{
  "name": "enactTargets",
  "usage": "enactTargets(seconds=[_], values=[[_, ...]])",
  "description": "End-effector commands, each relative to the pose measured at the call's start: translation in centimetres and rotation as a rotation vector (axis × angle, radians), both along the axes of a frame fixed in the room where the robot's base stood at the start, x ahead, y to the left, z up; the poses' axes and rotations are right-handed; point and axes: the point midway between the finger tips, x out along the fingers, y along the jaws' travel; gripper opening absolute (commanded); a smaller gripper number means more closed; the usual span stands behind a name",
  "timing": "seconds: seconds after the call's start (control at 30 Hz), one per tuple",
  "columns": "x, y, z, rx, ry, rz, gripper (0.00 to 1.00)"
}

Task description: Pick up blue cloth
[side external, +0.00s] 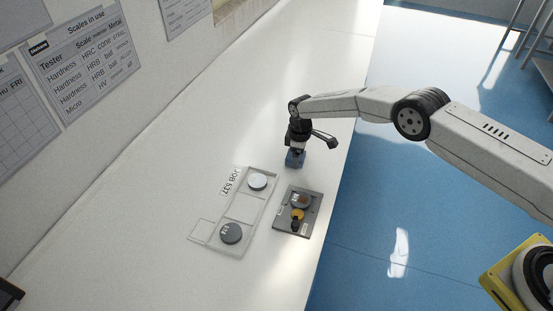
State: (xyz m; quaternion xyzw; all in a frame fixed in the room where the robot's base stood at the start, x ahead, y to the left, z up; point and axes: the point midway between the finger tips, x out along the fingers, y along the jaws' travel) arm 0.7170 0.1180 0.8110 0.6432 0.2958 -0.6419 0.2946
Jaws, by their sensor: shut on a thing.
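The blue cloth (295,159) is a small blue piece at the tip of my gripper (297,151), above or at the white bench top. My gripper points down and is shut on the cloth. The fingertips are small and dark here, and they partly hide the cloth. I cannot tell whether the cloth still touches the bench.
A clear tray (243,206) with compartments holds a light disc (257,181) and a dark disc (231,233). A grey plate (291,226) holds a dark disc (301,200) and a yellow piece (297,215). A "JOB 537" label lies beside the tray. The bench's right edge is close.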

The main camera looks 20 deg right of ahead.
Motion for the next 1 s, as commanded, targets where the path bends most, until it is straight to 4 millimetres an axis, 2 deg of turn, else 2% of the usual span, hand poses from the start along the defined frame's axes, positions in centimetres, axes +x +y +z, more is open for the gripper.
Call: enactTargets(seconds=[0.37, 0.67, 1.0], values=[[0.0, 0.0, 0.6, 0.000, 0.000, 0.000, 0.25], [0.1, 0.0, 3.3, -0.003, 0.000, -0.002, 0.25], [-1.8, -0.3, 5.3, -0.002, 0.001, -0.001, 0.25]])
